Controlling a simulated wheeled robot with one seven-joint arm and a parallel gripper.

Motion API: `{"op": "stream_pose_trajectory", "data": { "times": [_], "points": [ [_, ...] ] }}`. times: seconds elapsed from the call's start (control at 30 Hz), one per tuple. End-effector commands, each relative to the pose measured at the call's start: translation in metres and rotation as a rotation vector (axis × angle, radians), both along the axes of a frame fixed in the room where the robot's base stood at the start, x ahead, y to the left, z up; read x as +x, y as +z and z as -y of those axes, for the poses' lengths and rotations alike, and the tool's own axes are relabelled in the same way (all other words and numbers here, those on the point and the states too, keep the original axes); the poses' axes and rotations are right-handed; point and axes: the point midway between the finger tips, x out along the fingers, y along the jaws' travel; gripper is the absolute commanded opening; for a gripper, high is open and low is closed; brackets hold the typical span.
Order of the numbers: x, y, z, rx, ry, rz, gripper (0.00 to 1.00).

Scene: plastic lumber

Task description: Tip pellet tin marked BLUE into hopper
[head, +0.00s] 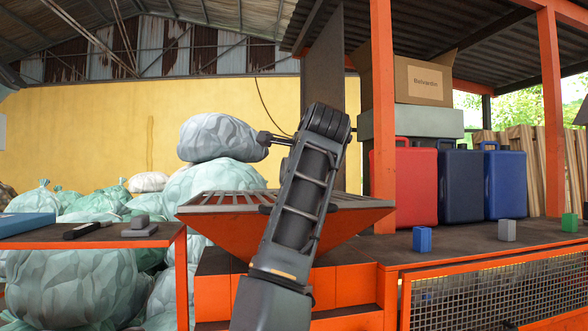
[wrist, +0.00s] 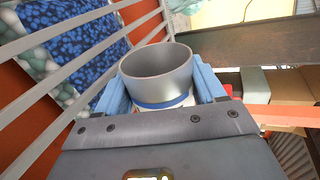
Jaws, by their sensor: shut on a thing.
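In the wrist view my gripper (wrist: 160,92) is shut on a grey metal tin (wrist: 158,78), one blue finger on each side. The tin has a blue band, with a sliver of white below it; no lettering is readable. Its open mouth faces the far side, and the visible inside is bare grey; its bottom is unclear. The orange hopper (head: 345,222) with its barred top stands mid-picture in the head view, partly behind my arm. In the wrist view, grate bars (wrist: 52,88) lie left of the tin, with a blue speckled mass (wrist: 75,50) beyond them.
Blue (head: 422,240), grey (head: 507,230) and green (head: 569,222) blocks stand on the right deck. Red (head: 412,180) and blue (head: 505,184) canisters stand behind. A side table (head: 90,238) with small tools is at left. Filled bags (head: 222,138) are piled behind the hopper.

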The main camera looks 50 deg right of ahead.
Motion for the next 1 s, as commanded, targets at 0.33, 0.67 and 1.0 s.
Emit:
{"op": "stream_pose_trajectory", "data": {
  "times": [0.33, 0.67, 1.0],
  "points": [
    [0.002, 0.005, -0.004, 0.256, 0.005, 0.171, 0.37],
    [0.008, 0.031, -0.014, 0.737, 0.011, 0.491, 0.37],
    [0.014, 0.049, -0.022, 1.146, 0.008, 0.768, 0.37]
  ]
}}
